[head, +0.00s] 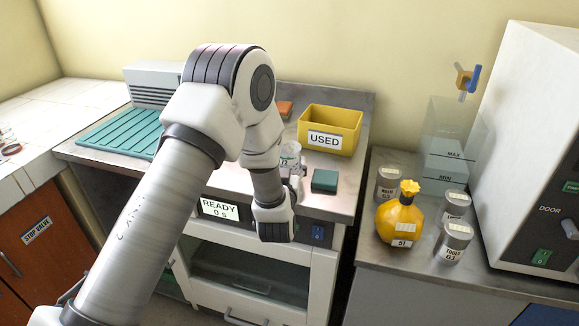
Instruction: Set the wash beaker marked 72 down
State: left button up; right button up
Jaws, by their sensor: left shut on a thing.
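A small clear beaker (291,150) with a pale label shows just beyond my left wrist, over the metal worktop. Its label is partly hidden and too small to read surely. My left gripper (295,172) is shut on the beaker, low at its near side. My arm hides much of the gripper and the beaker's left side. I cannot tell whether the beaker's base touches the worktop. My right gripper is not in view.
A yellow bin marked USED (343,118) stands behind and right of the beaker. A dark green block (325,181) lies close to its right. A teal ribbed mat (117,134) is at left. An orange bottle (399,219) and several jars stand on the right counter.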

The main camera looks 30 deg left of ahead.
pick_arm(q)
jog(key=o, duration=0.8)
jog(key=shift+s, duration=0.15)
jog(key=o, duration=0.4)
jog(key=shift+s+r, duration=0.2)
jog(key=shift+s, duration=0.05)
jog(key=shift+c, duration=0.2)
jog(key=shift+w, duration=0.1)
jog(key=shift+w+f, duration=0.1)
jog(key=shift+d, duration=0.1)
